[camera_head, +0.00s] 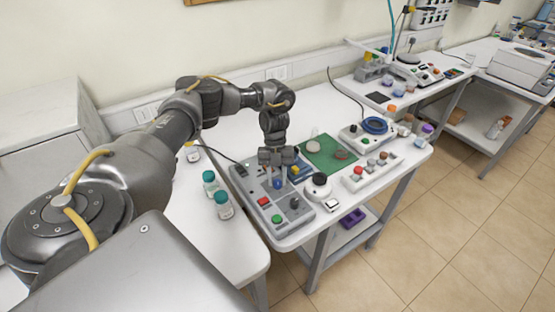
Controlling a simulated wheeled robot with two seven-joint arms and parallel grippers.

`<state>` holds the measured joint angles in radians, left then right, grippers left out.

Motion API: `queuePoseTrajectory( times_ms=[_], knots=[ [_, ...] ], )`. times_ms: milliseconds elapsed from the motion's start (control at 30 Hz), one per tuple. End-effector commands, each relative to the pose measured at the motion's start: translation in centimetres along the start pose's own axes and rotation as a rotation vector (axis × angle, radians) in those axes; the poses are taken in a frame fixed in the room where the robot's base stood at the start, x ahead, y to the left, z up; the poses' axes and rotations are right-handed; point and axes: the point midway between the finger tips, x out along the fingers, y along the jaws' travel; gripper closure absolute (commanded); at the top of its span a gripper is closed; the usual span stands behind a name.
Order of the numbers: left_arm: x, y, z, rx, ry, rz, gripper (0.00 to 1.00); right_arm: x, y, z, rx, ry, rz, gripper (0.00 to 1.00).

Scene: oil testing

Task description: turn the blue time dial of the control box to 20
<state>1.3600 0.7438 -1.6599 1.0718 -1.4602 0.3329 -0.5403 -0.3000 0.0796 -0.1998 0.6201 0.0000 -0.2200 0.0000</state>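The grey control box (287,215) lies on the white table in the middle of the view. It carries a red button (263,201), a green button (277,219), a black knob (294,203) and a blue dial (279,183). My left gripper (278,176) points down over the box, with its fingertips at the blue dial. The fingers look slightly apart, on either side of the dial; whether they touch it is too small to tell. The dial's setting cannot be read. My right gripper is not in view.
Bottles with teal caps (223,204) stand left of the box. A round white and black device (318,187), a green mat (322,160) and a white tray with several knobs (372,172) lie to the right. The table's front edge (300,240) is close to the box.

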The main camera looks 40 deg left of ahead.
Motion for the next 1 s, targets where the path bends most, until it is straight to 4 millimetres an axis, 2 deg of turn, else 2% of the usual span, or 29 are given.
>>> queuePoseTrajectory(
  times_ms=[33, 100, 133, 467, 567, 1000],
  knots=[
    [0.0, 0.0, 0.0, 0.0, 0.0, 0.0, 0.62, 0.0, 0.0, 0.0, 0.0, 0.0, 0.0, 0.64],
    [0.0, 0.0, 0.0, 0.0, 0.0, 0.0, 0.53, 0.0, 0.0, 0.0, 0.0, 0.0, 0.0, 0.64],
    [0.0, 0.0, 0.0, -0.001, 0.0, 0.0, 0.52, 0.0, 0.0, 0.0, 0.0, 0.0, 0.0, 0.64],
    [-0.4, 0.0, 0.1, 0.0, -0.002, -0.001, 0.52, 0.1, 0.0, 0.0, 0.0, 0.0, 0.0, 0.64],
    [-1.5, -0.1, 0.1, 0.001, -0.004, -0.001, 0.52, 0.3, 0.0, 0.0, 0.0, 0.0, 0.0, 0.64],
    [-9.2, 0.0, 0.0, 0.0, -0.003, 0.0, 0.52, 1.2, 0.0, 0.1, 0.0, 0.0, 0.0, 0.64]
  ],
)
